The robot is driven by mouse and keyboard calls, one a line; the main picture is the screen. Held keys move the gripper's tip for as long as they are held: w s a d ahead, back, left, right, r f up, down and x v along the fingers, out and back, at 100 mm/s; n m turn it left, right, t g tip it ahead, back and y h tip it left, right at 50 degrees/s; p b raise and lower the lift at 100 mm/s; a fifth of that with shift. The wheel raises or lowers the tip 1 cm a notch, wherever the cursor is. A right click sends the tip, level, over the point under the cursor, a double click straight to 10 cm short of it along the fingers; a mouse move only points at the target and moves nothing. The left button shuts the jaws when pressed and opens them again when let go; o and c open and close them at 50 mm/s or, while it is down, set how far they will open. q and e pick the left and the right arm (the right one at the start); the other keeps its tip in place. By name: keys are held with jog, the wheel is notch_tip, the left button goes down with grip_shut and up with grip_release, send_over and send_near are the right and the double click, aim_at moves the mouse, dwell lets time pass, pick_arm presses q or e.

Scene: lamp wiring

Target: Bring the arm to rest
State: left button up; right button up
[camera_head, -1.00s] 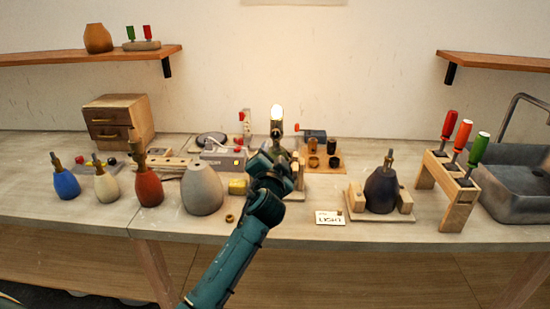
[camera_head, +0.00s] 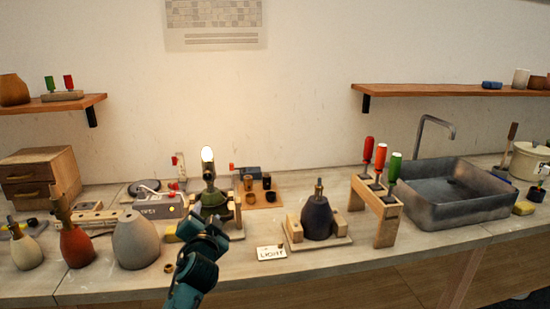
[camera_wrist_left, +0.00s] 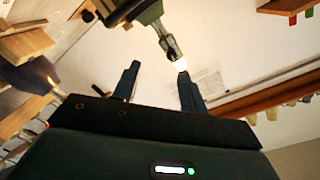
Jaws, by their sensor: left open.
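My left arm's wrist (camera_head: 203,245) rises at the lower middle of the head view. In the left wrist view my left gripper (camera_wrist_left: 159,80) is open, with its two fingers apart and nothing between them. A dark green lamp (camera_head: 213,202) stands behind the wrist in the head view, with a lit bulb (camera_head: 207,155) on top. The wrist partly covers its lower part. In the left wrist view the lit bulb (camera_wrist_left: 182,64) shows beyond the fingertips. My right gripper is not in view.
A grey lamp body (camera_head: 136,241) and a red one (camera_head: 76,246) stand left of my wrist. A dark lamp body (camera_head: 317,220) sits in a wooden holder to the right. Farther right are a screwdriver rack (camera_head: 385,222) and a sink (camera_head: 470,210).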

pick_arm(q)
jog(key=s+d+f+g+h, duration=0.2)
jog(key=s+f, duration=0.6)
jog(key=f, duration=0.2)
jog(key=s+d+f+g+h, duration=0.1)
jog(key=s+f+g+h, duration=0.1)
jog(key=s+f, duration=0.7)
jog(key=s+d+f+n+g+h, duration=0.1)
jog(key=s+f, duration=0.3)
jog(key=s, duration=0.5)
jog(key=s+d+f+n+g+h, duration=0.1)
jog(key=s+d+f+n+g, duration=0.1)
jog(key=s+f, duration=0.3)
jog(key=s, duration=0.4)
jog(key=shift+d+n+h, duration=0.2)
jog(key=shift+n+h, duration=0.1)
jog(key=shift+h, duration=0.1)
jog(key=shift+f, duration=0.1)
